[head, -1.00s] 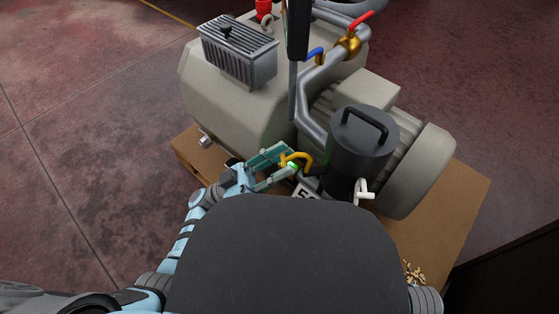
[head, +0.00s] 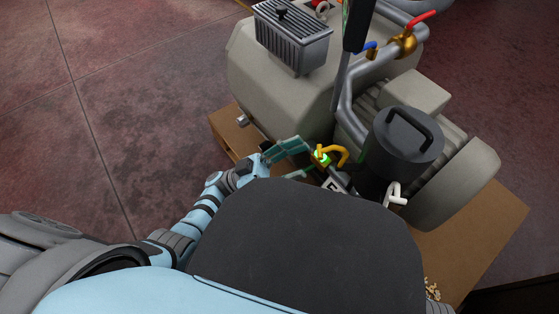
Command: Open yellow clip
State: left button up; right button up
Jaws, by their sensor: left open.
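The yellow clip (head: 335,152) is a small curved piece at the lower left of the dark cylinder, with a bright green spot at its left end. My left gripper (head: 312,158) is open, with its teal fingers reaching right toward the clip's left end. Whether the fingers touch the clip cannot be told. My right gripper is not in view. A large dark part of my own body covers the lower middle and hides what lies under it.
The dark cylinder with a handle (head: 405,145) stands right of the clip. A white clip (head: 395,195) sits below it. The grey tank (head: 275,90) and pipes rise behind. All stand on a brown wooden base (head: 490,222). Red (head: 422,18) and blue (head: 370,46) valve handles are above.

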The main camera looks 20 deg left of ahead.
pick_arm(q)
jog(key=v, duration=0.7)
